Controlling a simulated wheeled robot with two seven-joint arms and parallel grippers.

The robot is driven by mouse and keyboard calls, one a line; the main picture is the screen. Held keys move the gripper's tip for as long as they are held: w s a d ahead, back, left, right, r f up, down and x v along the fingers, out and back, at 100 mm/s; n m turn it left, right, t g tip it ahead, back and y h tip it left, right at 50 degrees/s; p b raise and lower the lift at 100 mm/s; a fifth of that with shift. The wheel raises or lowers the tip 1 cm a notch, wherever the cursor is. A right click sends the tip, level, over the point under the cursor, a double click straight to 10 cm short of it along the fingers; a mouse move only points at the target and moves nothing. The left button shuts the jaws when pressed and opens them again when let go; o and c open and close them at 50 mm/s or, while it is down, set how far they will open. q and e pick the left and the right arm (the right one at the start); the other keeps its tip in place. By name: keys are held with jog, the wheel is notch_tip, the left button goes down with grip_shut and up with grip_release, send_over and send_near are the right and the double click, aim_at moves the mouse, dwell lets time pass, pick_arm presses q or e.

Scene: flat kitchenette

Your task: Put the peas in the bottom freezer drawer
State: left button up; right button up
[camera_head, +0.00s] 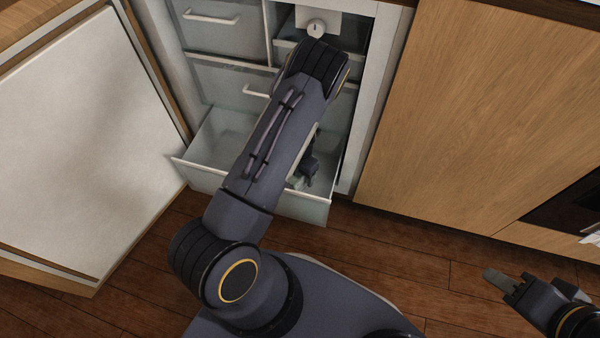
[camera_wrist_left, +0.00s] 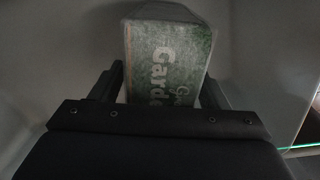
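The bottom freezer drawer (camera_head: 298,206) is pulled out, its pale walls showing on both sides of my left arm. The peas, a pale green and white box with "Garden" lettering (camera_wrist_left: 168,55), fill the middle of the left wrist view. In the head view only a pale green bit of it shows (camera_head: 295,181), inside the drawer. My left gripper (camera_head: 308,168) is down in the drawer, with one finger on each side of the box; I cannot tell whether they press on it. My right gripper (camera_head: 527,279) is open and empty above the floor at right.
The freezer door (camera_head: 85,140) stands open at left. Upper drawers (camera_head: 230,85) are shut behind my left arm. Wooden cabinet fronts (camera_head: 480,110) stand at right, with a dark oven (camera_head: 570,205) beside them. The wooden floor (camera_head: 400,255) is clear.

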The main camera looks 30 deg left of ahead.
pick_arm(q)
notch_tip(320, 180, up, 12)
jog(key=p, duration=0.5)
jog(key=shift+r, duration=0.2)
jog(key=s+d+r+m+t+h, duration=0.2)
jog(key=s+d+r+m+h, duration=0.15)
jog(key=r+m, duration=0.65)
jog(key=s+d+r+m+t+h, duration=0.15)
jog(key=s+d+r+m, duration=0.35)
jog(key=r, duration=0.9)
jog(key=s+r+m+t, duration=0.1)
jog(key=s+r+m, duration=0.2)
jog(key=s+m, duration=0.3)
jog(key=s+a+r+m+t+y, duration=0.1)
jog(key=s+r+m, duration=0.3)
jog(key=s+m, duration=0.3)
jog(key=m, duration=0.4)
jog(key=shift+a+r+m, duration=0.15)
jog(key=shift+r+m, duration=0.1)
jog(key=shift+m, duration=0.05)
